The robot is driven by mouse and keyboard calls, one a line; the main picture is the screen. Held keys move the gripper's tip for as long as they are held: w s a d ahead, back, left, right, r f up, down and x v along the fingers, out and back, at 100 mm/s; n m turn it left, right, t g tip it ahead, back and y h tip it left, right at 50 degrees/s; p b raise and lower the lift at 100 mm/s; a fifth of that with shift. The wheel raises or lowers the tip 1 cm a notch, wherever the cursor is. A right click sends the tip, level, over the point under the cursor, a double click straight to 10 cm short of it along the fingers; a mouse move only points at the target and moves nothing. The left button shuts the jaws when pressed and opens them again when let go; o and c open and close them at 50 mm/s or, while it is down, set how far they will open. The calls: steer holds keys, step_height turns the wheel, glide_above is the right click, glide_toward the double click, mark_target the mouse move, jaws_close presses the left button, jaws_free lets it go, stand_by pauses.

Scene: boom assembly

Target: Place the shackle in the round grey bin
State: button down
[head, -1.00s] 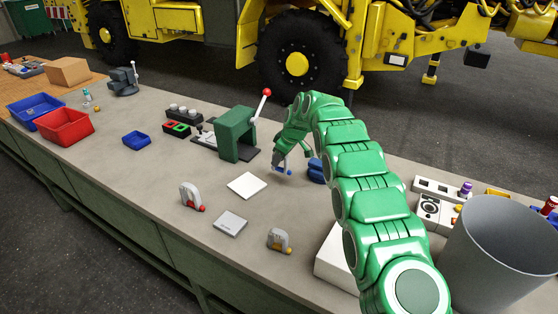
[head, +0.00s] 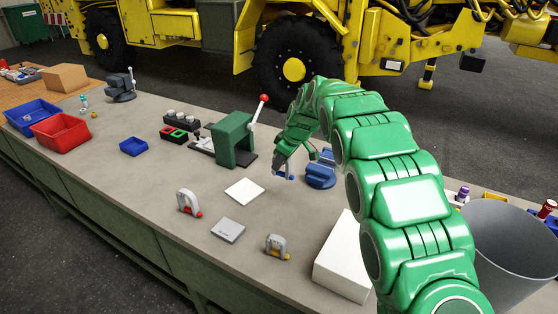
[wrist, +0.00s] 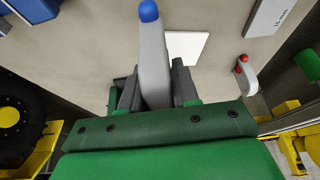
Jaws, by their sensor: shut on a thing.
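My gripper (head: 283,166) is shut on a grey shackle with a blue end, held above the bench right of the white square plate. In the wrist view the held shackle (wrist: 153,50) stands between the two dark fingers (wrist: 154,92), seen edge-on with its blue end outward. In the head view mostly the blue end shows. The round grey bin (head: 520,240) is at the right edge, open at the top and partly behind my arm; its inside looks empty where visible.
A green press (head: 233,141) with a red-knobbed lever and a blue object (head: 321,171) stand near my gripper. A white box (head: 343,262) lies between gripper and bin. The white plate (head: 244,191) and a grey block (head: 228,230) lie flat. Trays sit far left.

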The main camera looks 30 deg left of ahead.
steer(key=s+d+r, duration=0.3)
steer(key=s, duration=0.1)
steer(key=shift+s+d, duration=0.35)
steer(key=shift+d, duration=0.05)
steer(key=w+d+r+m+t, duration=0.1)
steer(key=w+d+r, duration=0.2)
steer(key=d, duration=0.6)
steer(key=w+d+r+m, duration=0.2)
steer(key=d+r, duration=0.1)
steer(key=d, duration=0.6)
steer(key=w+d+r+m+t, duration=0.1)
steer(key=w+d+r, duration=0.2)
steer(key=d, duration=0.7)
steer(key=s+d+r+m, duration=0.2)
steer(key=s+d+r, duration=0.1)
steer(key=d, duration=0.6)
steer(key=s+d+r+m+t+h, duration=0.1)
steer(key=s+d+r, duration=0.1)
steer(key=d, duration=0.7)
steer(key=s+d+r+m, duration=0.2)
steer(key=s+d+r, duration=0.1)
steer(key=d, duration=0.7)
steer(key=f, duration=2.7)
steer(key=shift+w+a+f, duration=0.2)
steer(key=shift+w, duration=0.05)
steer(key=shift+f, duration=0.6)
